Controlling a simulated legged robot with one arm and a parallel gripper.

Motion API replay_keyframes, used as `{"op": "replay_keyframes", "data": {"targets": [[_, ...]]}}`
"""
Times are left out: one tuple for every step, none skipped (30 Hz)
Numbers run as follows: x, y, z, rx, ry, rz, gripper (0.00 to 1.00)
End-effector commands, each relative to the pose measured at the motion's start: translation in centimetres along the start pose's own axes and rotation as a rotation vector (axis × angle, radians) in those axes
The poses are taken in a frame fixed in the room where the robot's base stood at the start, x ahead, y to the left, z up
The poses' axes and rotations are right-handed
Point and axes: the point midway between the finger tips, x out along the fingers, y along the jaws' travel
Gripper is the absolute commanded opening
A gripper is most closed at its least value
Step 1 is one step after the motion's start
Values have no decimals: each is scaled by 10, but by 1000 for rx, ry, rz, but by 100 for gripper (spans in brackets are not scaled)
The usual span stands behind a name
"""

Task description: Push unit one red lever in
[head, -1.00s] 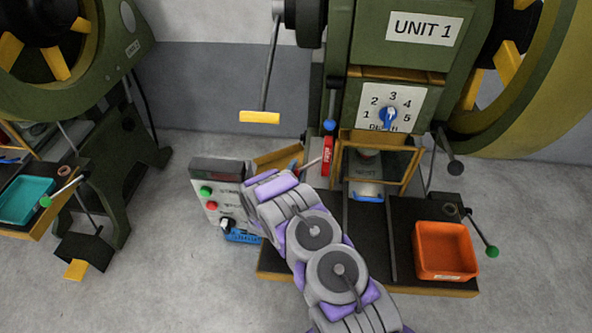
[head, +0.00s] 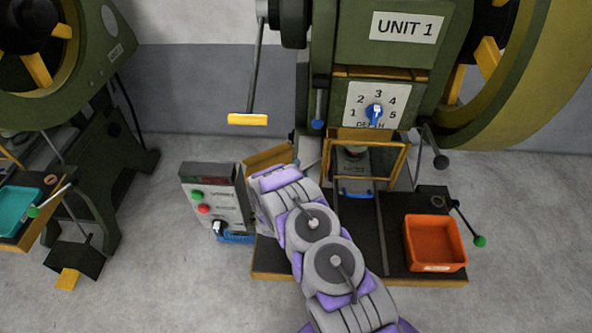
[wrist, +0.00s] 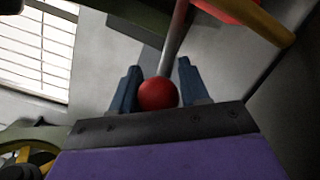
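The red lever's ball knob (wrist: 158,93) sits between the two blue fingers of my gripper (wrist: 159,66) in the wrist view. Its grey rod (wrist: 175,42) runs up from the knob toward a red part (wrist: 232,9) at the top. The fingers stand apart on either side of the knob, with a thin gap at the right. Whether the left finger touches it is unclear. In the head view, Unit 1 (head: 405,27) is the green press at the right. My arm hides the gripper and lever knob there, left of the press's yellow guard frame (head: 366,135).
A control box (head: 210,200) with green and red buttons stands just left of my arm. An orange bin (head: 437,240) sits on the bench at right. A yellow-handled lever (head: 247,119) hangs above the box. Another press (head: 70,70) stands at far left.

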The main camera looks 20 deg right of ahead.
Motion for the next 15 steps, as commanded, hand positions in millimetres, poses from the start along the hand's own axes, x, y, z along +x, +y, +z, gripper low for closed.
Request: {"op": "replay_keyframes", "data": {"targets": [[0,-4,3,-1,-6,-7,47],[1,-3,3,-1,-6,-6,50],[1,-3,3,-1,-6,-6,53],[1,-3,3,0,-6,-6,56],[1,-3,3,0,-5,-5,59],[1,-2,3,0,-5,-5,63],[0,-2,2,0,-5,-4,65],[0,-2,2,0,-4,-3,65],[0,-1,1,-1,-4,-3,65],[0,-1,1,-1,-4,-2,65],[0,0,1,-1,-4,-2,65],[0,0,0,-1,-3,-1,65],[-1,0,0,-2,-3,0,65],[-1,0,0,-2,-3,0,65],[-2,1,-1,-2,-2,0,65]]}}
